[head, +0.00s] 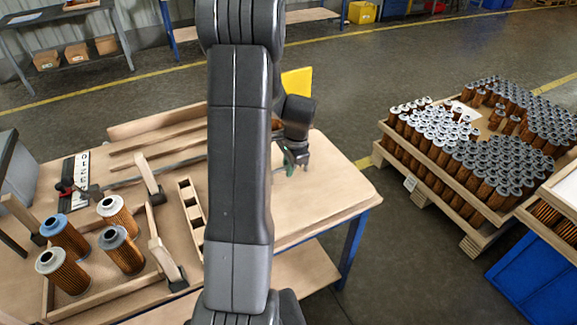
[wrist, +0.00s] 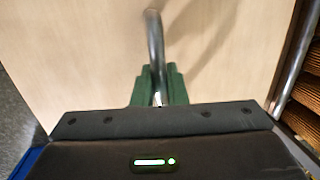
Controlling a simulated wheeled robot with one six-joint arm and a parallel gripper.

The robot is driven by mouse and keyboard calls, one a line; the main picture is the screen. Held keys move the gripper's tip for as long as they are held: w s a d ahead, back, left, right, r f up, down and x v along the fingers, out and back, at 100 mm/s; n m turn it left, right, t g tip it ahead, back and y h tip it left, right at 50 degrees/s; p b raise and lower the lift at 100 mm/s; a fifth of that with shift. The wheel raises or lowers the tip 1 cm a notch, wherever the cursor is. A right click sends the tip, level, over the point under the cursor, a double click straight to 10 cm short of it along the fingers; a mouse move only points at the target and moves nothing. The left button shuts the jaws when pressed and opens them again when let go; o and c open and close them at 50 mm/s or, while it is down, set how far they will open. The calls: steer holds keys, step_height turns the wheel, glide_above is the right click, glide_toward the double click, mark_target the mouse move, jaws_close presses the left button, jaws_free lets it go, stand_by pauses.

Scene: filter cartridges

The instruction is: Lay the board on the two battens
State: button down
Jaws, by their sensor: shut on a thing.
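A wide wooden board (head: 150,124) lies along the back of the table, partly hidden by my arm. Two narrow strips that look like the battens, the far batten (head: 150,140) and the near batten (head: 160,153), lie parallel in front of it; their right ends are hidden behind my arm. My gripper (head: 291,168) is low over the right part of the table, clear of the board and battens. In the wrist view its green fingers (wrist: 157,82) are shut on a grey metal rod (wrist: 155,45). I cannot tell whether this rod is the long dark bar (head: 150,174) on the table.
A wooden frame (head: 100,285) with filter cartridges (head: 68,236) and a slotted wooden rack (head: 190,215) fill the front. The table's right end (head: 335,190) is mostly clear. A cartridge pallet (head: 400,165) stands at right.

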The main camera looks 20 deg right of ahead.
steer(key=shift+f+b, duration=0.6)
steer(key=shift+f, duration=0.3)
steer(key=c, duration=1.4)
jaws_free()
steer(key=shift+o, duration=0.2)
step_height(320, 180, up, 14)
steer(key=s+d, duration=0.1)
steer(key=shift+s+d+f, duration=0.15)
steer(key=shift+s+d, duration=0.1)
steer(key=shift+s, duration=0.1)
steer(key=shift+f, duration=0.1)
steer(key=f, duration=0.4)
steer(key=w+a+f, duration=0.1)
steer(key=f, duration=0.8)
steer(key=shift+w+a+f, duration=0.3)
steer(key=shift+r, duration=0.35)
